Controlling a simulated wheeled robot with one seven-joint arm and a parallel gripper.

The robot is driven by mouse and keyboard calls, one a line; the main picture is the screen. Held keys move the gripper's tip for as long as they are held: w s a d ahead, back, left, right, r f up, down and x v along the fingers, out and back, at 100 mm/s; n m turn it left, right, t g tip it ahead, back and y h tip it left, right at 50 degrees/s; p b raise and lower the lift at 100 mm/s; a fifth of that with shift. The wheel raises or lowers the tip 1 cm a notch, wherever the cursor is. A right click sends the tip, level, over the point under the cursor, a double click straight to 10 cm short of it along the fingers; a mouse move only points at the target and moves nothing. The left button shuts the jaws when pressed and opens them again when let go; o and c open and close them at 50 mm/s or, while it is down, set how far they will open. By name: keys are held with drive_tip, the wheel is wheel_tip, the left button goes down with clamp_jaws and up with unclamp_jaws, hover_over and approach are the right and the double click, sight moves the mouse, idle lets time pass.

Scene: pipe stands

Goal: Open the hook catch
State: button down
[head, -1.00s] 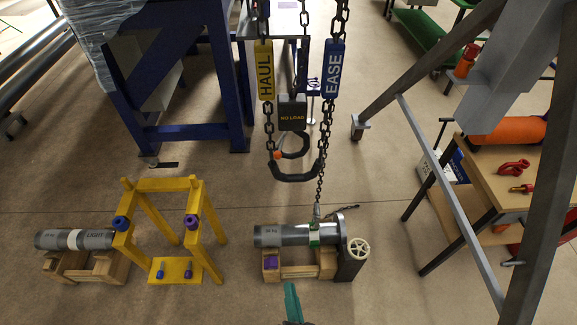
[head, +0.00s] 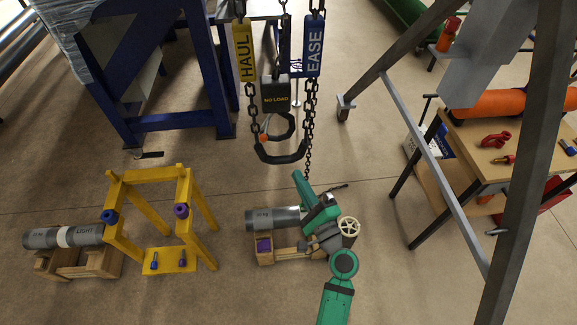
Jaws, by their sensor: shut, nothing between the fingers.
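The hook (head: 290,128) hangs under the black NO LOAD block (head: 276,97) in the upper middle of the head view. A small orange part, which looks like its catch (head: 264,137), is at the hook's left side. Whether the catch is open is too small to tell. My green arm reaches up from the bottom edge and bends over the right end of the grey pipe. My gripper (head: 307,246) looks like the small dark part by the pipe stand, below and apart from the hook. It is shut and empty; its fingertips are hard to make out.
The grey pipe (head: 270,218) rests on a wooden stand beside a white handwheel (head: 349,227). A yellow frame (head: 148,176) stands left; a grey slanted leg (head: 520,170) stands right.

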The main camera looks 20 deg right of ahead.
drive_tip(key=w+a+r, duration=0.2)
drive_tip(key=w+a, duration=0.1)
drive_tip(key=w, duration=0.8)
drive_tip(key=shift+w+r, duration=0.25)
drive_tip(key=shift+r, duration=0.1)
drive_tip(key=shift+a, duration=0.1)
